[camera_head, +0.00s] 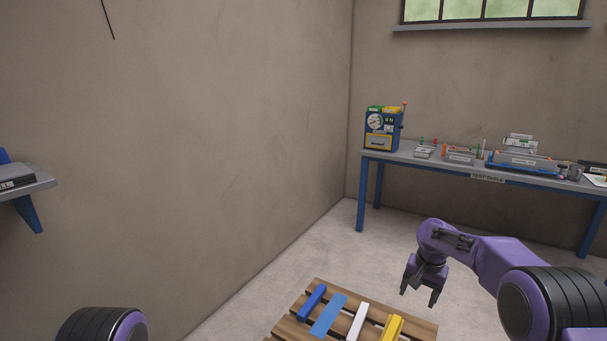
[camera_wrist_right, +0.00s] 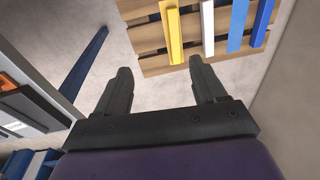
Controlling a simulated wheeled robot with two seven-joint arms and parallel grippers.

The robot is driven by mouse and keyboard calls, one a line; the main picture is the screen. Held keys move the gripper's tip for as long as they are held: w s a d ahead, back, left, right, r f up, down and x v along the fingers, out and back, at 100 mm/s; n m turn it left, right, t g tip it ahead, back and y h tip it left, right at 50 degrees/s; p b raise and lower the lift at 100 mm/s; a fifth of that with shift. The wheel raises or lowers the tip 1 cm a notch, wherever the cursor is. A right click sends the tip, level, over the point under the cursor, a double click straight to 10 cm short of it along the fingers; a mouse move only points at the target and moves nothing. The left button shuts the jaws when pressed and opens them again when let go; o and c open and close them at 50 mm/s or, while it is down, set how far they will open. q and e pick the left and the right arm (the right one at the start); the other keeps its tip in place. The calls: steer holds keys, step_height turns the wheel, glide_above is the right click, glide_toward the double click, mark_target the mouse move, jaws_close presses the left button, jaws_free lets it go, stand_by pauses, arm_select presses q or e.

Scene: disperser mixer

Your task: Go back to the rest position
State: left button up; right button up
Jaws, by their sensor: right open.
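My right gripper (camera_head: 420,290) hangs from the purple right arm, which comes in from the right in the head view. Its fingers are apart and point down, with nothing between them. It also shows in the right wrist view (camera_wrist_right: 158,80), open and empty above the floor. Of my left arm only a dark and purple joint shows at the bottom left of the head view. My left gripper is not in view.
A wooden pallet (camera_head: 426,326) on the floor bears a dark blue bar (camera_head: 312,302), a light blue bar (camera_head: 328,315), a white bar (camera_head: 357,322) and a yellow bar (camera_head: 391,328). A test table (camera_head: 405,157) with instruments stands behind. A wall shelf (camera_head: 38,184) is at left.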

step_height(320, 180, down, 13)
steer(key=t+b, duration=0.2)
steer(key=t, duration=0.2)
steer(key=s+f+t+h+b, duration=0.1)
steer(key=s+f+h+b, duration=0.15)
steer(key=s+f, duration=0.85)
arm_select(q)
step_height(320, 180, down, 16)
steer(key=b, duration=1.1)
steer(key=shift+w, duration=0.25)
arm_select(e)
steer(key=s+f+g, duration=0.1)
steer(key=s+f, duration=0.4)
steer(key=s, duration=0.6)
steer(key=s+f+g, duration=0.1)
steer(key=s+f, duration=0.4)
steer(key=s, duration=0.7)
steer(key=s+f+g+h, duration=0.1)
steer(key=s+f, duration=0.4)
steer(key=s, duration=0.6)
steer(key=shift+s+a+f, duration=0.15)
steer(key=shift+s+f, duration=0.05)
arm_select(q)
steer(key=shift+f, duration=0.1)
